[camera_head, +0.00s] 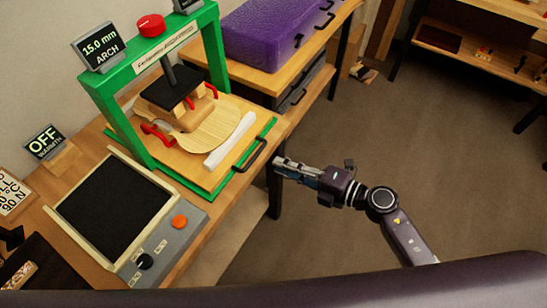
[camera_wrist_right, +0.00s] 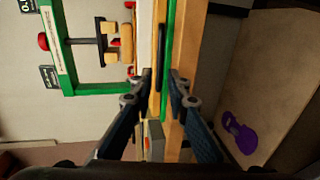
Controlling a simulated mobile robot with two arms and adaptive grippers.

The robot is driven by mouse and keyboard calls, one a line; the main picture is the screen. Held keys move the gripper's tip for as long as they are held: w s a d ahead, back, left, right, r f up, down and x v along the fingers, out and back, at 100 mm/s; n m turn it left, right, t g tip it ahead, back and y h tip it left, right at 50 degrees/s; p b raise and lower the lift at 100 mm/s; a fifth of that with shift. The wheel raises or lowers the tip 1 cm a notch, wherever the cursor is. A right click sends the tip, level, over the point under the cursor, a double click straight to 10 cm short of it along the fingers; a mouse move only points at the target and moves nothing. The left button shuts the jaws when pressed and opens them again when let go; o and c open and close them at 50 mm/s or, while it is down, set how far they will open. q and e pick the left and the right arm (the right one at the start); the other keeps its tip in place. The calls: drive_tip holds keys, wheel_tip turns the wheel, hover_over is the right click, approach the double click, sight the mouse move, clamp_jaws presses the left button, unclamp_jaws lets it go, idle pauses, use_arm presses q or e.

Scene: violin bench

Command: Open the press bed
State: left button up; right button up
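The green press (camera_head: 150,62) stands on the bench with its wooden bed (camera_head: 186,168) under the black ram. A violin plate (camera_head: 214,125), red clamps and a white strip lie on the bed. A black bar handle (camera_head: 258,152) is on the bed's front edge; it also shows in the right wrist view (camera_wrist_right: 160,55). My right gripper (camera_head: 277,167) is just off the bench front, a little apart from the handle. Its fingers (camera_wrist_right: 162,76) are spread, with the handle ahead between their tips, apparently not gripped. My left gripper is not in view.
A black heating plate (camera_head: 115,205) with an orange button is left of the bed. A purple case (camera_head: 275,35) sits on the cabinet behind. A purple object (camera_wrist_right: 239,132) lies below the bench. Open floor (camera_head: 330,110) lies right of the bench.

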sight(262, 159)
drive_tip(key=x, duration=0.7)
drive_tip(key=shift+w+a+p, duration=0.1)
drive_tip(key=shift+a+p, duration=0.05)
drive_tip(key=shift+p, duration=0.2)
clamp_jaws()
